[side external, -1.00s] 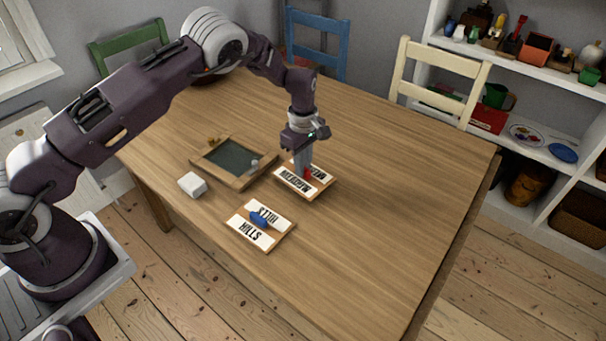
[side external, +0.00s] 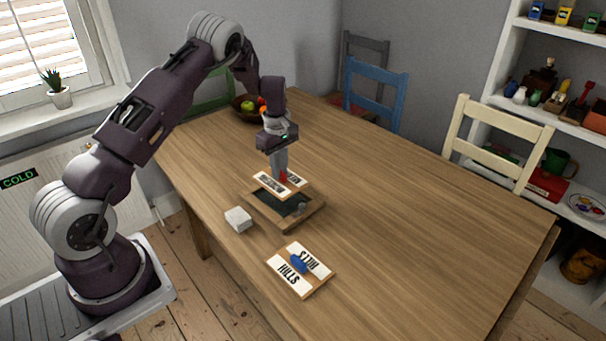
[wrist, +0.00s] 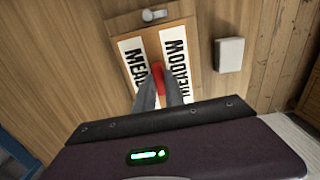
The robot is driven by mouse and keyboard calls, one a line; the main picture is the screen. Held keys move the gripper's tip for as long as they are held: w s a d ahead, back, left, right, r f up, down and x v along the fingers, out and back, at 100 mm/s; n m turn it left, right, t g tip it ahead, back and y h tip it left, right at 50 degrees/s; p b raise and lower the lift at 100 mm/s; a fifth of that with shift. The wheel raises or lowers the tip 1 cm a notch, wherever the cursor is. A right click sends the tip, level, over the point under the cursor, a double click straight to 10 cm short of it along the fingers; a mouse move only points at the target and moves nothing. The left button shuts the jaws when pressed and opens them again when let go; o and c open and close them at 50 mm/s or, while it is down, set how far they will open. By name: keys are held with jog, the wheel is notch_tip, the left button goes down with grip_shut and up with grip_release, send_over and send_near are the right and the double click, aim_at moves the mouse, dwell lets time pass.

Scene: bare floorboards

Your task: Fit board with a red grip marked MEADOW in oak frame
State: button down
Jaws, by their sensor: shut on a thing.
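My gripper (side external: 283,177) is shut on the red grip (side external: 283,178) of the MEADOW board (side external: 268,184). The board has two white strips with black lettering and looks roughly level. It is above the oak frame (side external: 306,216), whose dark inside shows in front of the board; the board hides the frame's far part. In the wrist view my gripper's fingers (wrist: 160,82) pinch the red grip (wrist: 160,68) between the board's two strips (wrist: 134,62). A pale knob (wrist: 153,14) shows at the frame's edge. Whether the board touches the frame is unclear.
A white block (side external: 238,219) stands just left of the frame, also in the wrist view (wrist: 229,54). The HILLS board (side external: 290,282) with a blue grip lies nearer the front. A fruit bowl (side external: 246,112) stands at the back. The table's right side is clear.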

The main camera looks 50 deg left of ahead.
aim_at(280, 182)
jog(key=shift+f, duration=2.55)
jog(key=shift+f, duration=0.8)
jog(key=c, duration=1.3)
grip_release()
jog(key=shift+c, duration=0.2)
notch_tip(280, 182, up, 7)
jog(key=shift+f, duration=0.15)
